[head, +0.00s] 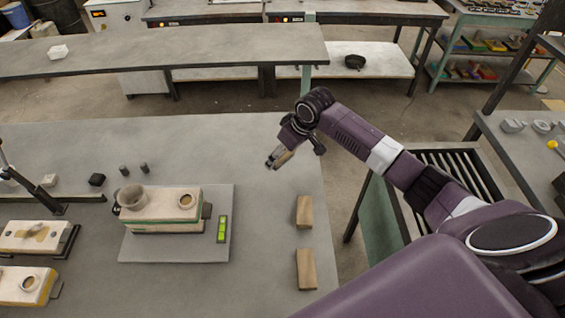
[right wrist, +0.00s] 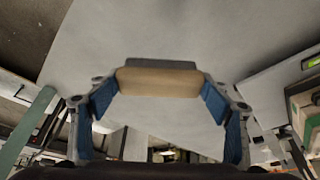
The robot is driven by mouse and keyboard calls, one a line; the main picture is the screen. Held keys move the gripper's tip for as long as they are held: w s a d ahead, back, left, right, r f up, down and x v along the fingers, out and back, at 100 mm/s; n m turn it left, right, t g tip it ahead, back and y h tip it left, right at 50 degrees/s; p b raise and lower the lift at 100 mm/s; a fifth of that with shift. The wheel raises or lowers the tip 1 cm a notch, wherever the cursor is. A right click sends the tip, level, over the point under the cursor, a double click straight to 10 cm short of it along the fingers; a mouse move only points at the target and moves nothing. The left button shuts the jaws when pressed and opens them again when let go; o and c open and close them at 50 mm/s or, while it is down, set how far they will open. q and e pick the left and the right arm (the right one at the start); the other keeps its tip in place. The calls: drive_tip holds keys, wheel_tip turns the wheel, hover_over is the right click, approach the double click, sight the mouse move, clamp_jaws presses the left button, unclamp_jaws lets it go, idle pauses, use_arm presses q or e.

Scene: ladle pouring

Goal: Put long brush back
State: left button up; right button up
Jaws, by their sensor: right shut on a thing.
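My right gripper (head: 275,163) is above the far right part of the grey table. It is shut on a tan wooden piece with a grey edge, which looks like the long brush (right wrist: 158,82). The right wrist view shows the brush crosswise between the blue finger pads of the gripper (right wrist: 158,95). My left gripper is not in view.
Two wooden blocks (head: 304,211) (head: 306,269) lie near the grey table's (head: 265,250) right edge. A cream mould box (head: 160,210) with a cup and a green level (head: 222,229) sit on a plate to the left. The table between is bare.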

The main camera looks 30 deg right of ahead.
sight(286, 161)
wheel_tip(286, 161, down, 5)
drive_tip(key=shift+r+p, duration=0.1)
drive_tip(key=shift+p, duration=0.3)
drive_tip(key=shift+f, duration=0.3)
drive_tip(key=shift+f, duration=0.15)
drive_tip(key=o, duration=1.2)
drive_tip(key=shift+r, duration=0.3)
drive_tip(key=b+v, duration=0.1)
drive_tip(key=v, duration=1)
drive_tip(key=shift+s+d+r+b, duration=0.1)
drive_tip(key=shift+s+r+b, duration=0.05)
drive_tip(key=shift+r+b, duration=0.2)
